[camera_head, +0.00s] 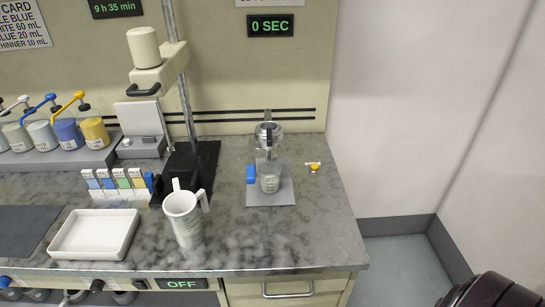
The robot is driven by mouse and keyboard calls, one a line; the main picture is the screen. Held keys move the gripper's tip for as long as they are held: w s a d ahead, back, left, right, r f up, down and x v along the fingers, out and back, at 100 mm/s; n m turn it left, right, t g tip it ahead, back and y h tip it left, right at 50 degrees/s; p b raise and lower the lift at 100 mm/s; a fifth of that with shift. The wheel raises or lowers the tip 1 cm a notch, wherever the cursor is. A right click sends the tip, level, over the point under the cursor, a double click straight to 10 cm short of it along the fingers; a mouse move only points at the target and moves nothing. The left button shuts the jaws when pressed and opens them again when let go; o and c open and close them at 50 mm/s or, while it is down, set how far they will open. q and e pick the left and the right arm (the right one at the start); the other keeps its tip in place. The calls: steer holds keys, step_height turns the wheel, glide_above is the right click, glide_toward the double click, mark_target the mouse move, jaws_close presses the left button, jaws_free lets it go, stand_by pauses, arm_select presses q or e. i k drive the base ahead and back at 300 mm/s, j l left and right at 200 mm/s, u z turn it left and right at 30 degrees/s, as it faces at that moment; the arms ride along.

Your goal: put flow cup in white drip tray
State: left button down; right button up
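A small metal cup (268,133), which looks like the flow cup, sits upright at the top of a stand on a grey plate, with a dark handle in front of it. A clear beaker (270,180) stands below it on the plate. The white drip tray (90,254) lies empty at the front left of the counter, well to the left of the cup. Neither of my grippers shows. A dark rounded part at the bottom right corner looks like my own arm.
A white jug (184,222) stands just right of the tray. A mixer stand (160,75) rises behind it. Colour cards (115,184) and pump cans (68,134) are at the left. A small yellow-topped item (314,167) lies right of the grey plate (282,198). The counter's front right is clear.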

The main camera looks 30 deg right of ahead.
mark_target(98, 243)
steer(key=i+j+z, duration=0.25)
steer(key=z, duration=0.15)
steer(key=i+j+z, duration=0.2)
steer(key=j+z, duration=0.25)
steer(key=j, duration=0.1)
